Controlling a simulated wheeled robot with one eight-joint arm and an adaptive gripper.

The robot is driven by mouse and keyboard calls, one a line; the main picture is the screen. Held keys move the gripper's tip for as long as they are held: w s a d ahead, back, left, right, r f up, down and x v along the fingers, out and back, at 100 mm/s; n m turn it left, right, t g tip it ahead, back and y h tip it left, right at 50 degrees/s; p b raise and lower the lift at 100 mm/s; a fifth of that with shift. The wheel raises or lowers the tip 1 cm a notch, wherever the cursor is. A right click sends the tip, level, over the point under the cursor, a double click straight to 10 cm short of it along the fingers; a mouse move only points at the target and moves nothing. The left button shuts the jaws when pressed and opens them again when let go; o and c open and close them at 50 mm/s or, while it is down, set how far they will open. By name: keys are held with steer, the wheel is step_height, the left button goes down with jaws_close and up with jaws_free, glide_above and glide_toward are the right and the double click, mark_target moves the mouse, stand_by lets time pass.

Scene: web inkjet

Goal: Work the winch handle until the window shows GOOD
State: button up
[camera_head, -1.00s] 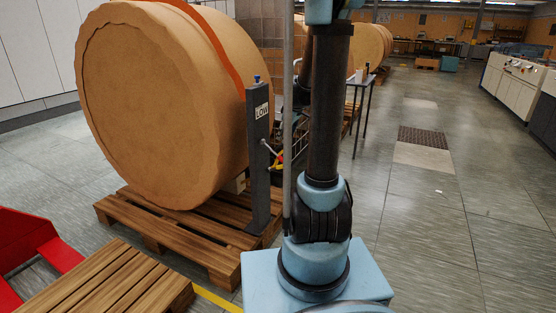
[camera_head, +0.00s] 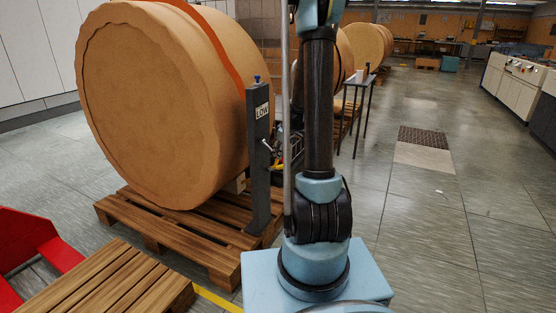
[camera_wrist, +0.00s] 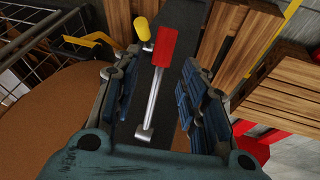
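The dark upright winch post (camera_head: 259,170) stands on the pallet beside the big brown roll. Its window (camera_head: 262,111) reads LOW. In the wrist view, the winch handle has a metal crank arm (camera_wrist: 153,100) and a red grip (camera_wrist: 165,47). A yellow knob (camera_wrist: 142,28) sits beside the red grip. My gripper (camera_wrist: 157,78) is open, with a dark finger pad on either side of the crank arm and a visible gap to each. The red grip lies just beyond the fingertips. In the head view my arm hides most of the gripper and handle.
The strapped brown roll (camera_head: 150,105) rests on a wooden pallet (camera_head: 180,237) to the left of the post. Another pallet (camera_head: 105,285) and a red object (camera_head: 35,245) lie at front left. A small table (camera_head: 357,100) stands behind my arm.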

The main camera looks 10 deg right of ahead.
steer(key=shift+x, duration=2.65)
